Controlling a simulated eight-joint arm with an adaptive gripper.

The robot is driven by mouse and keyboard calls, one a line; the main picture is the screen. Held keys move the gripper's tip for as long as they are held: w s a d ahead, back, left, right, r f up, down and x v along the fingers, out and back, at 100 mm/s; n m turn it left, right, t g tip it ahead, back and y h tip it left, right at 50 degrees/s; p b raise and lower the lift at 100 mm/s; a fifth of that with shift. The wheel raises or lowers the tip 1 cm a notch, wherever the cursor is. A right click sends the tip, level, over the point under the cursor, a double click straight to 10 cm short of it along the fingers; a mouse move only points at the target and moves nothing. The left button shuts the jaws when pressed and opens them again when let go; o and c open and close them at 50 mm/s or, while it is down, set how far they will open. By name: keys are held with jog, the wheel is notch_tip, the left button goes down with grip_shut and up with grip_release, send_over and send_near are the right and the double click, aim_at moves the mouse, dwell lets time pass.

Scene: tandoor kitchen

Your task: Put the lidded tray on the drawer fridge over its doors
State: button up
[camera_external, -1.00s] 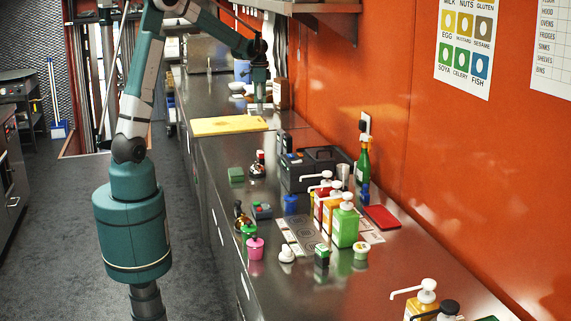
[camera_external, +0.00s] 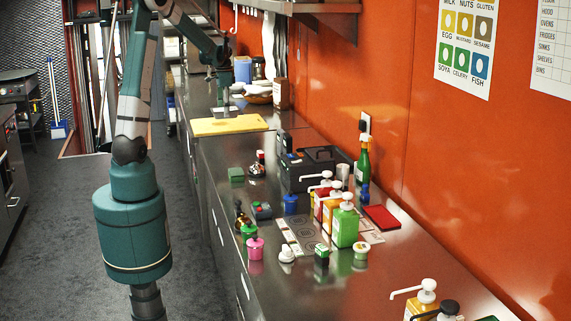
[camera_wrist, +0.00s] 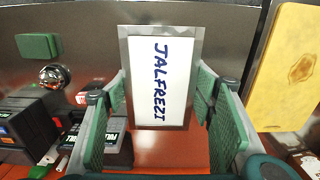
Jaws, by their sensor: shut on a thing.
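The lidded tray (camera_wrist: 158,75) is a steel-rimmed oblong with a white top lettered JALFREZI. It fills the middle of the wrist view, between the green pads of my gripper (camera_wrist: 160,112), which is shut on it. In the external view my gripper (camera_external: 224,98) is far back over the counter, behind the yellow board. The tray (camera_external: 224,111) is a small pale shape beneath it there, and its height above the steel is hard to judge. The long steel counter (camera_external: 330,290) has handles on its left front; I cannot tell which part is the drawer fridge.
A yellow board (camera_external: 230,125) lies on the counter close to my gripper. A black box (camera_external: 315,168), a green block (camera_external: 236,174), several pump bottles and small jars crowd the middle. Bowls (camera_external: 258,99) stand at the back right. The near counter is mostly clear.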

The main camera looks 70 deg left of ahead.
notch_tip(320, 180, down, 8)
dwell(0.4)
jog(key=shift+f, duration=0.1)
jog(key=shift+f, duration=3.1)
jog(key=shift+f+b, duration=0.35)
jog(key=shift+f, duration=1.5)
jog(key=shift+f, duration=0.15)
jog(key=o, duration=1.1)
